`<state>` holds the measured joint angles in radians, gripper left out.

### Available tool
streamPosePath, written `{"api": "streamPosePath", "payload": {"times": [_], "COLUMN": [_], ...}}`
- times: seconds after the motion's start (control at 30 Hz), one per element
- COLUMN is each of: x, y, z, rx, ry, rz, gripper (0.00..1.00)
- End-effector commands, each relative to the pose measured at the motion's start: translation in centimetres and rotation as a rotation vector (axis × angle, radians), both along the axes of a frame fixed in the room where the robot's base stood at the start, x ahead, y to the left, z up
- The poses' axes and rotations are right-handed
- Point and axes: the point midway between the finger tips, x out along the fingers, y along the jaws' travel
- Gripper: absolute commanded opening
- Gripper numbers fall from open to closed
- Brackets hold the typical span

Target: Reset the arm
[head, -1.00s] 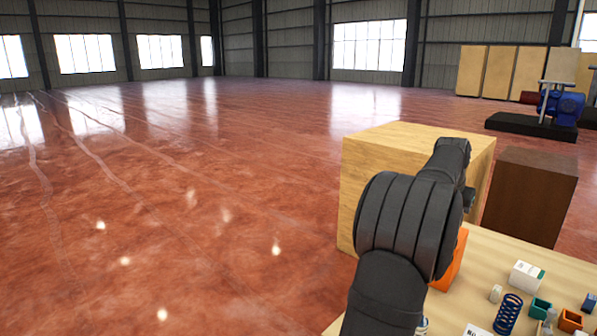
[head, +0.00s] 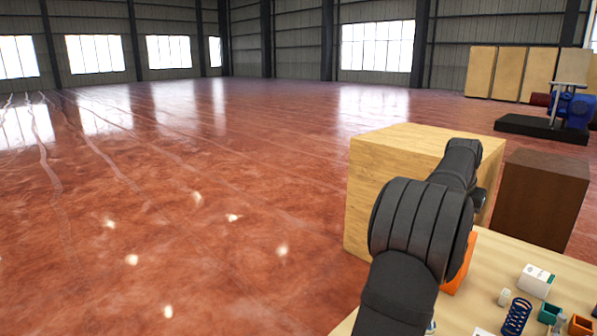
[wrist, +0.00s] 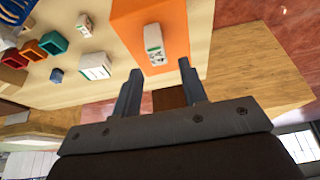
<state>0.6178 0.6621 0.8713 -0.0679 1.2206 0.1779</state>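My gripper (wrist: 160,66) shows in the wrist view with its two fingers apart and nothing between them. Just past the fingertips is an orange block or dispenser (wrist: 180,18) with a small white and green item (wrist: 154,44) on its face. In the head view, my dark arm stands at the table's left end and hides the gripper. Part of the orange object (head: 462,268) shows behind the arm.
The wooden table (head: 480,290) holds a white carton (head: 536,281), a blue spring (head: 516,317), a teal bin (head: 549,313) and an orange bin (head: 580,325). A large wooden crate (head: 385,165) and a brown box (head: 541,205) stand beyond. The floor at left is clear.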

Motion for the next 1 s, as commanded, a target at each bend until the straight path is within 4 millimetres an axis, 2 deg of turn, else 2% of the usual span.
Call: {"api": "streamPosePath", "payload": {"times": [0.3,0.4,0.87,1.0], "x": [-0.3,-0.8,-3.3,-2.5], "y": [0.3,0.8,3.3,2.5], "z": [-3.5,-0.9,7.6,4.5], "rx": [0.001,-0.003,-0.001,0.004], "ry": [0.001,-0.004,-0.003,0.005], "rz": [0.000,0.000,0.000,0.000], "gripper": [0.39,0.39,0.39,0.39]}}
